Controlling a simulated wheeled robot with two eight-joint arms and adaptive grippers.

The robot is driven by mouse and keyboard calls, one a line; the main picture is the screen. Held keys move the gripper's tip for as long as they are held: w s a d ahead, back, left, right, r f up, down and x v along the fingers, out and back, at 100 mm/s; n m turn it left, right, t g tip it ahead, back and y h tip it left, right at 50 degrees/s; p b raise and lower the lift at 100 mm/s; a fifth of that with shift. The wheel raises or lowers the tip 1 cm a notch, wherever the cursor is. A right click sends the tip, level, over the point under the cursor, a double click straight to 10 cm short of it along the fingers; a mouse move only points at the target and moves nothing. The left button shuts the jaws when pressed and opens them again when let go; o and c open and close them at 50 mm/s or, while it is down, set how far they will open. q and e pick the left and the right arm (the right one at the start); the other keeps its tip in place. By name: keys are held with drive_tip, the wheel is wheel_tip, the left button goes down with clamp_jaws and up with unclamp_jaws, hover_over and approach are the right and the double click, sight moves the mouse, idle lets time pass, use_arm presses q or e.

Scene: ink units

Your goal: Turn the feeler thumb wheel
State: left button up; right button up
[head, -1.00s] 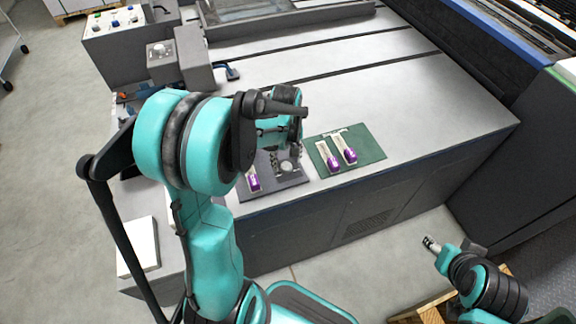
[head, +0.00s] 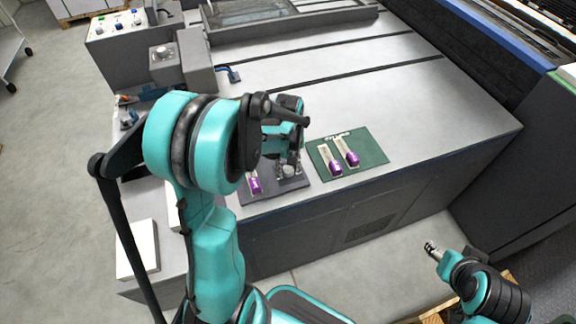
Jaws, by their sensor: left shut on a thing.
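My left gripper (head: 288,168) points down at a dark plate (head: 278,191) near the front edge of the grey machine table. It is shut on a small silvery round part on that plate, which seems to be the thumb wheel. The fingers and the wrist hide most of it, so its turn cannot be read. A purple-ended tool (head: 254,183) lies on the same plate, left of the gripper. My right gripper (head: 432,249) is low at the right, off the table and away from the plate; its jaws are too small to judge.
A green mat (head: 374,151) right of the plate holds two purple-ended tools (head: 335,167) (head: 350,158). A grey box with a round knob (head: 162,52) stands at the back left. The table (head: 440,110) is clear to the right.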

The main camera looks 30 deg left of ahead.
sight(288, 169)
use_arm(q)
drive_tip(key=m, duration=0.2)
drive_tip(key=shift+m, duration=0.3)
drive_tip(key=o, duration=1.2)
drive_tip(key=shift+c, duration=0.2)
wheel_tip(288, 169, up, 12)
idle(0.3)
